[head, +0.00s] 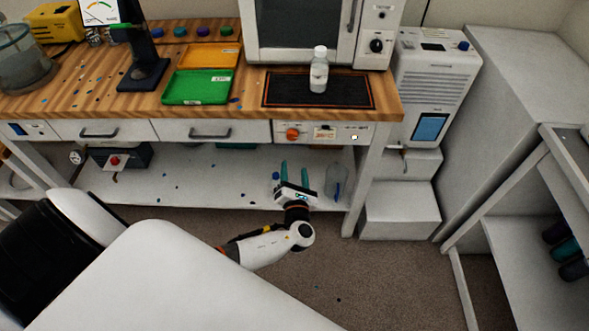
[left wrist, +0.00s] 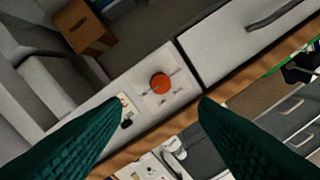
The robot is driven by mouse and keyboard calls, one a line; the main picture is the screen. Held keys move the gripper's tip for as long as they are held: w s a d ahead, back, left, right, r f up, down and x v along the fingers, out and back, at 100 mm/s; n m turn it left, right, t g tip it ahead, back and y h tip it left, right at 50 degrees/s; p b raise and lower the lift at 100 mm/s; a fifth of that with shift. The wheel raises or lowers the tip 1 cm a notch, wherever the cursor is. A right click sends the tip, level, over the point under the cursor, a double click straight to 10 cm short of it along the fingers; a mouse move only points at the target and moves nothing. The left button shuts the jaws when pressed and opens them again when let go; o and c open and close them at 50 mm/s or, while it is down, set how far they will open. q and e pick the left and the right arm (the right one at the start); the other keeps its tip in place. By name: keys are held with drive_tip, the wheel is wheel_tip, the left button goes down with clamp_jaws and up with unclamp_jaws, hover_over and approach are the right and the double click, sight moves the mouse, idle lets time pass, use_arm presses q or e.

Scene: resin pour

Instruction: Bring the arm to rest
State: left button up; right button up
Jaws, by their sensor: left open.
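My left gripper (head: 295,172) is in front of the workbench, below the drawer level, with its two teal fingers apart and nothing between them. In the left wrist view its fingers (left wrist: 160,125) show spread on both sides, with the bench front and an orange knob (left wrist: 160,83) beyond. My left arm comes in low in the head view and reaches toward the bench. My right gripper is not in view.
The wooden bench (head: 225,113) carries a white bottle (head: 319,72) on a black mat (head: 278,90), a green tray (head: 199,87) and an orange tray (head: 210,56). A lower shelf (head: 190,185) lies behind my gripper.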

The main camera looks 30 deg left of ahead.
use_arm(q)
drive_tip(key=shift+s+d, duration=0.1)
drive_tip(key=shift+s, duration=0.05)
drive_tip(key=shift+f, duration=0.1)
idle(0.3)
drive_tip(key=s+f+n+g+h, duration=0.3)
drive_tip(key=s+f+n+g, duration=0.3)
drive_tip(key=s+f, duration=0.6)
drive_tip(key=s+f+n+g+h, duration=0.35)
drive_tip(key=s+f+n, duration=0.55)
drive_tip(key=f, duration=0.6)
drive_tip(key=s+d+f+n+g+h, duration=0.1)
drive_tip(key=s+d+f+n, duration=0.1)
drive_tip(key=s+n, duration=0.4)
drive_tip(key=s+d+f+n+g+h, duration=0.1)
drive_tip(key=s+d+f+n, duration=0.1)
drive_tip(key=s+n, duration=0.4)
drive_tip(key=s+d+f+n+g+h, duration=0.2)
drive_tip(key=s+f+n, duration=0.2)
drive_tip(key=s, duration=0.6)
drive_tip(key=shift+d+f+n, duration=0.35)
drive_tip(key=shift+n, duration=0.85)
